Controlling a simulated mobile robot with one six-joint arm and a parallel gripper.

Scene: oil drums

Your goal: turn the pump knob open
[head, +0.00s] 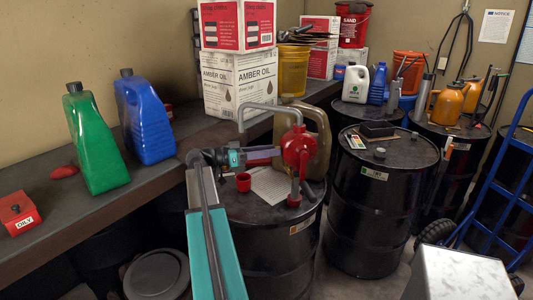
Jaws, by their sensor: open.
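A red pump (298,149) with a bent grey spout pipe (262,107) stands on the nearest black drum (262,235), right of the middle of the head view. A grey handle-like part hangs low on the pump. I cannot tell for sure which part is the knob. My teal and grey arm reaches in from the bottom. My gripper (275,154) points right, close to the left side of the red pump body. It is open, and nothing shows held in it. Whether the fingers touch the pump is too small to tell.
A red cup (243,181) and a white sheet (272,187) lie on the drum top. A tan jerrycan (310,138) stands behind the pump. Green (92,140) and blue (146,120) jugs stand on the left bench. A second black drum (378,210) is at right.

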